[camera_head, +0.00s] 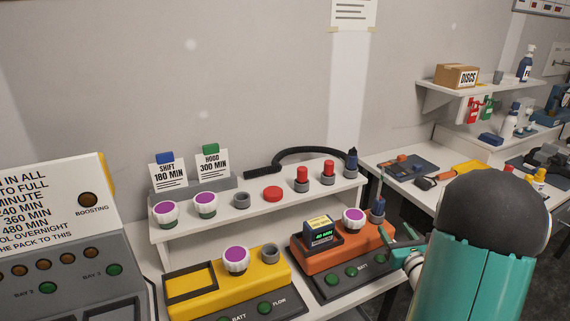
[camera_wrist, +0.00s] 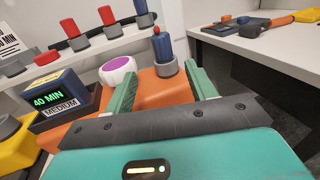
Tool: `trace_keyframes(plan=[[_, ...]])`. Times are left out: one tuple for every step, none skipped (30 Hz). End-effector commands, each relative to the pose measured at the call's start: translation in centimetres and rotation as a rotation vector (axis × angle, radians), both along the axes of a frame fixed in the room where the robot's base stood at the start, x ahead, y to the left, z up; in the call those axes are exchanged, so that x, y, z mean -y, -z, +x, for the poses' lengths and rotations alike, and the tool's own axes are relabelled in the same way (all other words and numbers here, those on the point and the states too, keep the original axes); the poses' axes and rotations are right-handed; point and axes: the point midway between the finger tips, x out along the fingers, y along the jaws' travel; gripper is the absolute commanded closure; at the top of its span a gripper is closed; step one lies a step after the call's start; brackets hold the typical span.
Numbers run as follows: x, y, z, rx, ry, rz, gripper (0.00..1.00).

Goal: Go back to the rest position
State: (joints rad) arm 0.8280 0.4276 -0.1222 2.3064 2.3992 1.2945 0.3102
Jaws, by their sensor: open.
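My gripper (camera_head: 392,244) is at the right end of the orange unit (camera_head: 345,258) on the bench. In the wrist view my gripper (camera_wrist: 160,84) has its two green fingers spread apart, with nothing held between them. Beyond the fingertips, a blue plug (camera_wrist: 164,46) stands upright in a grey socket on the orange unit. The blue plug also shows in the head view (camera_head: 378,206), just above the gripper. Whether a finger touches the unit I cannot tell.
The orange unit carries a 40 MIN pack (camera_head: 319,232) and a purple-topped knob (camera_head: 353,220). A yellow unit (camera_head: 195,291) stands to its left. Behind is a raised shelf (camera_head: 250,215) with knobs, red caps and a black hose. A side table (camera_head: 400,180) stands at right.

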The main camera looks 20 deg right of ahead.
Motion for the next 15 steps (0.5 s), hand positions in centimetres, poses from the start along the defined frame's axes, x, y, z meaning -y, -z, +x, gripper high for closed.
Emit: trace_keyframes(plan=[[0.0, 0.0, 0.0, 0.0, 0.0, 0.0, 0.44], [0.0, 0.0, 0.1, 0.0, -0.003, -0.001, 0.44], [-0.3, -0.2, 0.2, -0.001, -0.013, -0.006, 0.44], [-0.7, -0.4, 0.4, -0.004, -0.027, -0.012, 0.44], [-1.3, -0.7, 0.7, -0.007, -0.046, -0.022, 0.44], [-2.5, -1.1, 1.2, -0.014, -0.084, -0.041, 0.44], [-3.6, -1.6, 1.6, -0.019, -0.122, -0.06, 0.44], [-4.9, -2.2, 2.0, -0.026, -0.166, -0.082, 0.44], [-7.0, -3.0, 2.6, -0.037, -0.235, -0.12, 0.44], [-8.8, -3.6, 3.0, -0.047, -0.294, -0.154, 0.44], [-10.8, -4.2, 3.3, -0.058, -0.357, -0.193, 0.44], [-13.5, -5.0, 3.6, -0.073, -0.445, -0.25, 0.44], [-15.5, -5.6, 3.6, -0.084, -0.511, -0.295, 0.44], [-17.6, -6.0, 3.5, -0.097, -0.577, -0.342, 0.44], [-20.3, -6.6, 3.2, -0.111, -0.667, -0.413, 0.44]])
